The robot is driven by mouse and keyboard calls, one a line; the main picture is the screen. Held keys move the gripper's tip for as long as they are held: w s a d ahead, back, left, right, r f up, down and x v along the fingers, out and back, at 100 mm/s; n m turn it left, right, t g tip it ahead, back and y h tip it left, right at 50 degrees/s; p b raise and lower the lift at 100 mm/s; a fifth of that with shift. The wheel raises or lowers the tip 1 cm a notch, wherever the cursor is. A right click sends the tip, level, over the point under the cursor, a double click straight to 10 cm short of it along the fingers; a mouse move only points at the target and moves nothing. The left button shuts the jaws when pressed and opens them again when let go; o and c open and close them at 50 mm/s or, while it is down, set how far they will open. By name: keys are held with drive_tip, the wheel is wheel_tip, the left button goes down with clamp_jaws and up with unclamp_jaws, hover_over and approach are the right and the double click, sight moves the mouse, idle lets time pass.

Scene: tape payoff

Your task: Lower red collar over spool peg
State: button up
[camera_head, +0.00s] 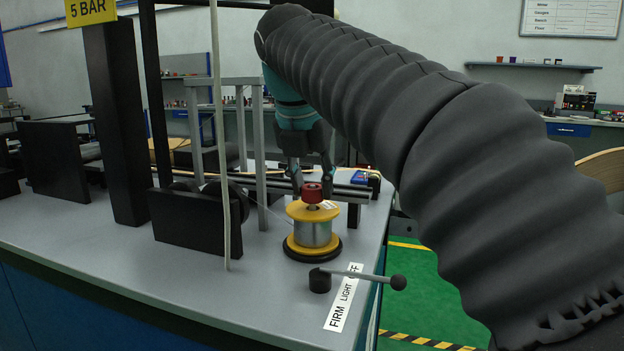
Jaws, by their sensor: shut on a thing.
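The red collar (312,192) is between the fingertips of my gripper (311,182), which points down and is shut on it. The collar sits directly above the centre of the spool (314,233), which has yellow flanges and a silver winding. The spool stands upright on a black round base (312,252) on the bench. The rest of the peg is hidden. I cannot tell whether the collar is around the peg.
A lever with a black knob (397,282) stands in front of the spool, beside a FIRM LIGHT OFF label (343,297). Grey posts (259,150), a black block (188,221) and a thin upright rod are to the left. The front bench top (200,290) is clear.

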drive_tip(key=shift+f, duration=0.45)
drive_tip(key=o, duration=1.2)
drive_tip(key=shift+v, duration=6)
